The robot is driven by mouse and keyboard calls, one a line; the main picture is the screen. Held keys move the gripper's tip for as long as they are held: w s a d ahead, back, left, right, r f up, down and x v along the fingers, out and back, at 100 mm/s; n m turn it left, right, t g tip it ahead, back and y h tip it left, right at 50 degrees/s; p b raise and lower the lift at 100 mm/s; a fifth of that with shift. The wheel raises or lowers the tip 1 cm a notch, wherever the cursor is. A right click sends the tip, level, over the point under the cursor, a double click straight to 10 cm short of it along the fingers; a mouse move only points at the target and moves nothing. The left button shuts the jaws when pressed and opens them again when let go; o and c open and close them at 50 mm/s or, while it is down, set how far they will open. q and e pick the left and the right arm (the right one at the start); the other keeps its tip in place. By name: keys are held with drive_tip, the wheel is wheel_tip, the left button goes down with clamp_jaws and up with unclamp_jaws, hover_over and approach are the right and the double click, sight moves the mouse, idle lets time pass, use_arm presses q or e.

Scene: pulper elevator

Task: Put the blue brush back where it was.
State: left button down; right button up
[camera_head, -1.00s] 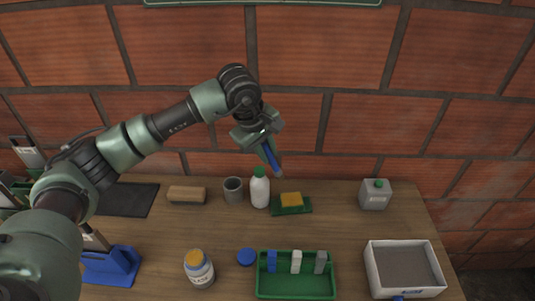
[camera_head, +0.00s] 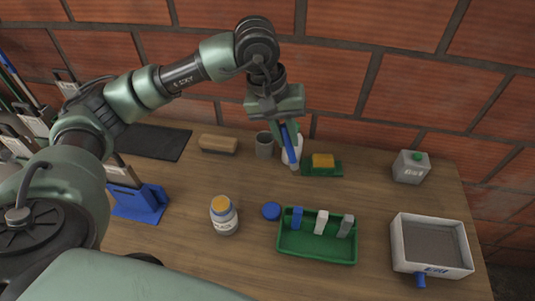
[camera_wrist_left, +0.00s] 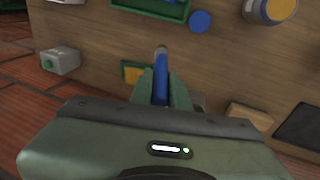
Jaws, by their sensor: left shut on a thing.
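My left gripper (camera_head: 287,138) is shut on the blue brush (camera_head: 291,152), a thin blue stick with a pale greyish tip pointing down. A grey cup (camera_head: 264,146) stands just left of the gripper in the head view. Where the brush was before does not show. My right gripper is not in view.
The table's middle (camera_head: 250,183) is clear.

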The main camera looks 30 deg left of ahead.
use_arm(q)
drive_tip(key=w+a+r+n+g+y+b, duration=0.1)
drive_tip(key=w+a+r+n+y, duration=0.25)
drive_tip(key=w+a+r, duration=0.7)
wheel_tip(320, 180, down, 21)
drive_tip(key=w+a+p, duration=0.1)
drive_tip(key=p, duration=0.4)
drive_tip(key=shift+w+a+p, duration=0.15)
drive_tip(key=shift+a+p, duration=0.1)
drive_tip(key=shift+p, duration=0.05)
drive_tip(key=shift+f+n, duration=0.15)
drive_tip(key=shift+n, duration=0.1)
drive_tip(key=shift+f, duration=0.15)
drive_tip(key=c, duration=1.3)
unclamp_jaws()
drive_tip(key=shift+c, duration=0.2)
